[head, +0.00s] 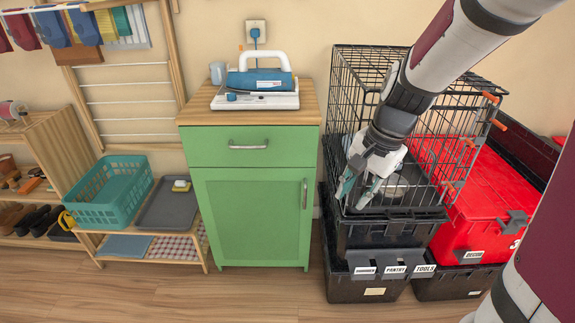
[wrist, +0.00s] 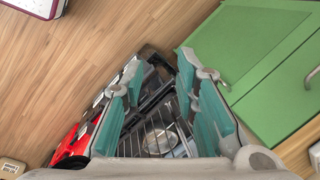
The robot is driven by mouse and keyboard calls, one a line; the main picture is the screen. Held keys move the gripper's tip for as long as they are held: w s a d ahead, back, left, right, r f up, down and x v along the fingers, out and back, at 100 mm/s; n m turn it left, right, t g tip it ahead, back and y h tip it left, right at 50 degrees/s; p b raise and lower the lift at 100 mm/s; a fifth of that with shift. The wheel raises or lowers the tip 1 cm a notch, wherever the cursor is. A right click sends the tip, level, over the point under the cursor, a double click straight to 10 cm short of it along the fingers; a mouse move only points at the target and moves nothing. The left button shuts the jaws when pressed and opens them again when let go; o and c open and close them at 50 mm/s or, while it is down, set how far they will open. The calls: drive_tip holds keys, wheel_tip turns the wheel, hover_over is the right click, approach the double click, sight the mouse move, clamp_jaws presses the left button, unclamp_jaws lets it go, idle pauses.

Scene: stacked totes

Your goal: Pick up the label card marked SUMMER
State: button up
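Three small white label cards hang in a row on dark holders at the front of the stacked black totes in the head view. The left card (head: 365,270) has small, blurred print that seems to read SUMMER. The middle card (head: 396,269) reads PANTRY and the right one (head: 425,268) reads TOOLS. My gripper (head: 358,193) points down in front of the wire crate, above the cards and apart from them. In the wrist view its teal-padded fingers (wrist: 160,72) are spread with nothing held between them. The left finger partly hides the cards there.
A wire crate (head: 345,100) stands on the upper black tote (head: 385,236). A red-lidded tote (head: 490,190) with a DECOR card stands to the right. A green cabinet (head: 250,200) bearing an iron stands left. The floor in front is clear.

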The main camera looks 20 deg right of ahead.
drive_tip(key=w+d+f+m+g+b, duration=0.1)
drive_tip(key=w+d+f+m+b, duration=0.25)
drive_tip(key=f, duration=0.45)
drive_tip(key=w+d+f+m+b, duration=0.2)
drive_tip(key=d+f, duration=0.2)
drive_tip(key=f, duration=0.4)
drive_tip(key=m+g+h+b, duration=0.1)
drive_tip(key=m+h+b, duration=0.1)
drive_tip(key=m+b, duration=0.35)
hover_over(366, 269)
drive_tip(key=b, duration=0.1)
wheel_tip(366, 269, down, 20)
drive_tip(key=shift+w+f+n, duration=0.1)
drive_tip(key=shift+f+n, duration=0.1)
drive_tip(key=shift+n, duration=0.8)
drive_tip(key=shift+f+b, duration=1.65)
drive_tip(key=shift+f, duration=1.25)
clamp_jaws()
